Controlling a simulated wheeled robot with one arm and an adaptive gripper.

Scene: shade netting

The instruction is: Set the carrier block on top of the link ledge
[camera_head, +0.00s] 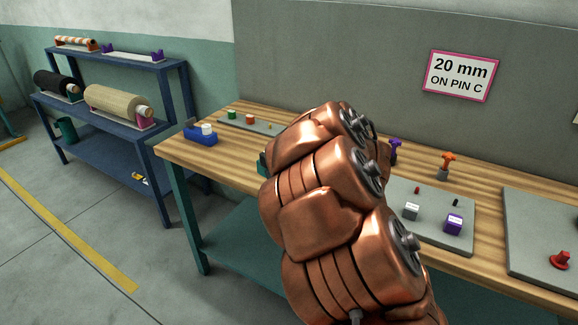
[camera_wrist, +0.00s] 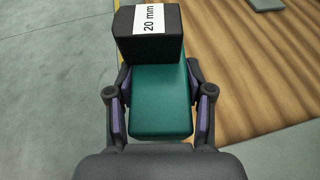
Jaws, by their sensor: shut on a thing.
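My gripper (camera_wrist: 160,88) has its two fingers against the sides of a teal-green block (camera_wrist: 160,105) in the wrist view. A black block (camera_wrist: 144,45) with a white "20 mm" label sits at the far end of the teal one; I cannot tell whether they are joined. I cannot tell for sure which piece is the carrier block. In the head view my copper arm hides the gripper, and only a sliver of teal (camera_head: 262,163) shows at the arm's left. No link ledge can be made out for sure.
The wooden bench (camera_head: 180,150) carries a blue holder (camera_head: 200,137) at left, a grey board with small pegs (camera_head: 250,122) behind, and a grey plate (camera_head: 440,238) with small blocks at right. A blue shelf (camera_head: 110,95) with rolls stands left. A sign (camera_head: 459,76) reads "20 mm ON PIN C".

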